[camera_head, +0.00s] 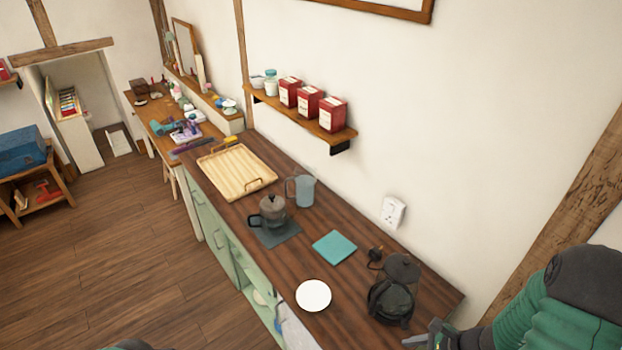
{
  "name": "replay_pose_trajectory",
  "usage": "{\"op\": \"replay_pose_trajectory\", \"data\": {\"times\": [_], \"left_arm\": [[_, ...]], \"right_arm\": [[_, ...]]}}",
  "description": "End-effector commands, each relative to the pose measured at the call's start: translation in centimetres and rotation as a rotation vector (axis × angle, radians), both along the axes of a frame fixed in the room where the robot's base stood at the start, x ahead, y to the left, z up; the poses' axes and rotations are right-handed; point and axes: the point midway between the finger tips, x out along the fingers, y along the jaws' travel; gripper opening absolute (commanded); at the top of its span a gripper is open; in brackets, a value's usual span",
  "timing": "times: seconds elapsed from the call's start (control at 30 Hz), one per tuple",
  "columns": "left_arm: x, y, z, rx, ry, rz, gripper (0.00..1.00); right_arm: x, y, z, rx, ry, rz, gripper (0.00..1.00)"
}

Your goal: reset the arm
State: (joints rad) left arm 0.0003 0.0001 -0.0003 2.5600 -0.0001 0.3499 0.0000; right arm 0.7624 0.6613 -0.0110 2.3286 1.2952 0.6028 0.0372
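My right arm (570,305) comes in from the lower right corner. Its gripper (432,338) shows only in part at the bottom edge, close to the right end of the wooden counter (350,280) and near the dark kettle (392,300). I cannot tell whether its fingers are open or shut, or whether it touches anything. A small dark green part of my own body (130,345) shows at the bottom left edge. My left gripper is out of view.
The counter holds a white plate (313,295), teal square (334,247), dark pot (272,210) on a grey mat, glass jug (302,190) and wooden tray (236,172). A wall shelf (305,122) carries red boxes. The wooden floor (110,250) at left is clear.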

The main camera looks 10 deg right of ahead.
Motion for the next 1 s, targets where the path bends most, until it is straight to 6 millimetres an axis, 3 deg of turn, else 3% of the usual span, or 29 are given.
{"op": "replay_pose_trajectory", "data": {"times": [0.27,0.5,0.6,0.73,1.0], "left_arm": [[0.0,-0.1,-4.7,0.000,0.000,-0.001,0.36],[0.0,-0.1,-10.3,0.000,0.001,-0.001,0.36],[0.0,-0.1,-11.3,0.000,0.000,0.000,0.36],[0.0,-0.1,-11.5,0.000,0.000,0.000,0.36],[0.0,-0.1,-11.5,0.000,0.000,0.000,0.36]], "right_arm": [[-1.6,5.5,-0.9,-0.237,-0.050,0.649,0.42],[-2.1,9.7,-1.3,-0.661,-0.220,1.541,0.42],[-1.5,10.6,-0.6,-0.801,-0.295,1.785,0.42],[-1.1,11.1,0.1,-0.877,-0.338,1.915,0.42],[-1.1,11.1,0.2,-0.881,-0.340,1.920,0.42]]}}
